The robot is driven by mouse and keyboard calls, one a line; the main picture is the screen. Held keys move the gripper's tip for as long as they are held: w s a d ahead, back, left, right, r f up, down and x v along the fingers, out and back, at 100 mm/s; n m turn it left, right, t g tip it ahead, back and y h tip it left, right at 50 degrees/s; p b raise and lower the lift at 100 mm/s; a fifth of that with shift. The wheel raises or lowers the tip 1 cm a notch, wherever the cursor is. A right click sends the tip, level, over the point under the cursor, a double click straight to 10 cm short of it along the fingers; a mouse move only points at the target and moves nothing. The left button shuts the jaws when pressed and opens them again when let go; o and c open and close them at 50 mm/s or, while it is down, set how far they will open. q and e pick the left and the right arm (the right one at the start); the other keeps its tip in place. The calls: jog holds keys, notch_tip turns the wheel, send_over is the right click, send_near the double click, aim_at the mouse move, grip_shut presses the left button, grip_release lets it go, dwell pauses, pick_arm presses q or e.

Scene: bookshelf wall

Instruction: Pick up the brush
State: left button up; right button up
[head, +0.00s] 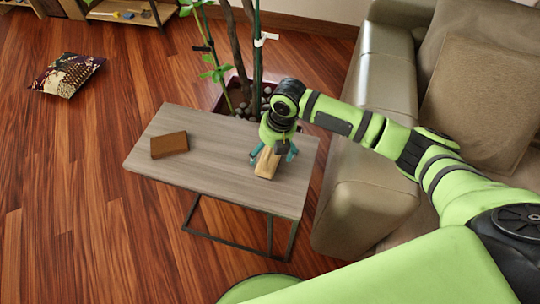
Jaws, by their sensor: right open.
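A tan, wooden-looking object (266,166), which looks like the brush, lies on the right part of the small grey wood-top table (225,190). My right gripper (272,157) points down over it from above. Its teal fingers are open, one on each side of the object. I cannot tell whether they touch it. The object's far part is hidden under the gripper. My left gripper is not in view.
A brown box (169,145) lies on the table's left part. A potted plant (240,90) with stems stands behind the table. A beige sofa (375,195) is close on the right. A patterned cushion (67,75) lies on the open wooden floor.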

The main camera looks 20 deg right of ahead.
jog(key=shift+w+a+f, duration=0.15)
jog(key=shift+f, duration=0.65)
jog(key=shift+w+f, duration=0.1)
jog(key=shift+f, duration=0.25)
jog(key=c, duration=1.3)
jog(key=shift+o, duration=0.2)
jog(key=shift+r, duration=0.3)
jog(key=r, duration=0.3)
jog(key=shift+s+r, duration=0.3)
jog(key=shift+r, duration=0.1)
jog(key=s+d+r, duration=0.1)
jog(key=s+r, duration=0.1)
jog(key=s, duration=0.1)
jog(key=s+d+r, duration=0.2)
jog(key=s, duration=0.1)
jog(key=s+d+r, duration=0.2)
jog(key=s, duration=0.2)
jog(key=shift+r, duration=0.3)
jog(key=o, duration=0.6)
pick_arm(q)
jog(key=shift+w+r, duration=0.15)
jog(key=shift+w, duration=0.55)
pick_arm(e)
jog(key=shift+a, duration=0.1)
jog(key=c, duration=0.4)
